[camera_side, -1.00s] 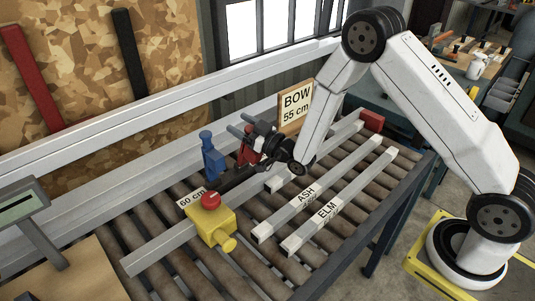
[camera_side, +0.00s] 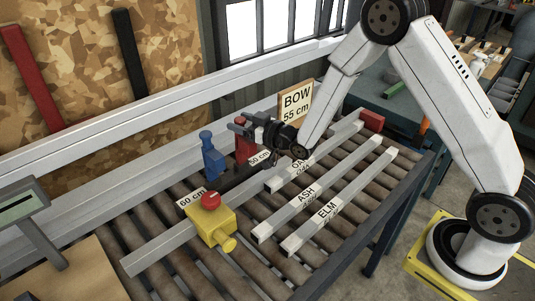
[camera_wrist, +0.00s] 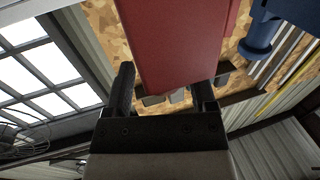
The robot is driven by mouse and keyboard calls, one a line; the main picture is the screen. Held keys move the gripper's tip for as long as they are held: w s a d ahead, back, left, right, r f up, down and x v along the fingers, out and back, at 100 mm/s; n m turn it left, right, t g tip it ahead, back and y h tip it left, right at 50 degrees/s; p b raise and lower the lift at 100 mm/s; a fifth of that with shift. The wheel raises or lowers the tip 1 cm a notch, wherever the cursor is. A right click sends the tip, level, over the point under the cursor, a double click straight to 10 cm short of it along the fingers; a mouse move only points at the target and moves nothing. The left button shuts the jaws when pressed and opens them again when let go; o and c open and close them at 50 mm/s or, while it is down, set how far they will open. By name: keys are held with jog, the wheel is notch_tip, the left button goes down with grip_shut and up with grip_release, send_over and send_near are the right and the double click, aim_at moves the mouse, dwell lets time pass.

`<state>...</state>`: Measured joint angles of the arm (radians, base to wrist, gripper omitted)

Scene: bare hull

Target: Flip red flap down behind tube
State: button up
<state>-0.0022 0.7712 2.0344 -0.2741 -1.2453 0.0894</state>
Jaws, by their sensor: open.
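The red flap (camera_side: 243,152) stands upright by the back rail, close to the 50 cm label. It also fills the upper middle of the wrist view (camera_wrist: 180,45). My gripper (camera_side: 240,124) is open at the top of the red flap. In the wrist view my two dark fingers (camera_wrist: 164,92) stand apart, with the flap's near edge between them; I cannot tell whether they touch it. A pale square tube (camera_side: 160,252) lies along the rollers, running under a yellow block with a red knob (camera_side: 212,224).
A blue upright stop (camera_side: 211,158) stands left of the red flap by the 60 cm label. The BOW 55 cm sign (camera_side: 297,104) stands close behind my wrist. Tubes marked ASH (camera_side: 285,215) and ELM (camera_side: 312,230) lie in front on the rollers. A red block (camera_side: 372,120) sits at the far end.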

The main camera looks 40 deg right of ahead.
jog(key=s+d+f+m+g+h, duration=0.1)
jog(key=s+d+g+h, duration=0.1)
jog(key=s+g, duration=0.5)
jog(key=s+d+f+m+g+h, duration=0.1)
jog(key=s+g, duration=0.6)
jog(key=s, duration=1.3)
jog(key=shift+d+m+g+h, duration=0.4)
jog(key=shift+d+m+h, duration=0.1)
jog(key=shift+d+h, duration=0.35)
